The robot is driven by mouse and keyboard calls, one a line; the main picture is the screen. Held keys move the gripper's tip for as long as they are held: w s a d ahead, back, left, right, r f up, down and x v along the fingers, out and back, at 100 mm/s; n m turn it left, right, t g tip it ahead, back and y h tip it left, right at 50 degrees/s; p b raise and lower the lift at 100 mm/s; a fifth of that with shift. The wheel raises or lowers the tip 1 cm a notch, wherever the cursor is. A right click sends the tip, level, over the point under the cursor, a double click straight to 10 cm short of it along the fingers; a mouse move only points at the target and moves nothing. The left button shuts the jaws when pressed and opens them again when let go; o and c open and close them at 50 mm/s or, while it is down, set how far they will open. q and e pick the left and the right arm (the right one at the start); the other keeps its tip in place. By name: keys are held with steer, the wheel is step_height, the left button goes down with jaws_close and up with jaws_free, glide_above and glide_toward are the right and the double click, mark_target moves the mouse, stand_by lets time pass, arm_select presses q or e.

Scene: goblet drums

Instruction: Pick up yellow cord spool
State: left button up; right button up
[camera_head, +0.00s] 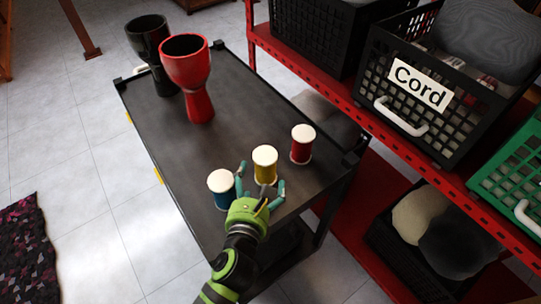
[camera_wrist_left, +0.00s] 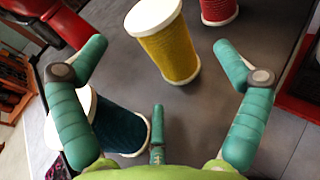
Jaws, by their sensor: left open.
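The yellow cord spool (camera_head: 265,166) stands upright on the dark cart top, between a blue spool (camera_head: 221,187) on its left and a red spool (camera_head: 302,144) on its right. My left gripper (camera_head: 261,186) is open and empty, just in front of the yellow spool. In the left wrist view the yellow spool (camera_wrist_left: 168,45) lies beyond the spread teal fingers (camera_wrist_left: 155,62), apart from them. The blue spool (camera_wrist_left: 122,127) is close beside the left finger there, partly hidden by it. The red spool (camera_wrist_left: 217,10) is cut off at the top. My right gripper is not seen.
A red goblet drum (camera_head: 200,100) and a black one (camera_head: 150,45) stand at the far end of the cart (camera_head: 245,105). A red shelf (camera_head: 330,85) with a black crate labelled Cord (camera_head: 440,140) is on the right. The cart's middle is clear.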

mark_target(259, 170)
arm_select(q)
steer(key=shift+w+d+f+m, duration=0.3)
steer(key=shift+w+f, duration=0.1)
steer(key=shift+w, duration=0.05)
steer(key=shift+w+r, duration=0.1)
steer(key=shift+r, duration=0.1)
steer(key=shift+w+r+p, duration=0.15)
steer(key=shift+w+p, duration=0.3)
steer(key=shift+w, duration=0.35)
steer(key=x, duration=0.3)
steer(key=shift+a, duration=0.1)
steer(key=shift+w+f, duration=0.2)
steer(key=shift+w, duration=0.2)
steer(key=c, duration=1.1)
steer(key=shift+c, duration=0.8)
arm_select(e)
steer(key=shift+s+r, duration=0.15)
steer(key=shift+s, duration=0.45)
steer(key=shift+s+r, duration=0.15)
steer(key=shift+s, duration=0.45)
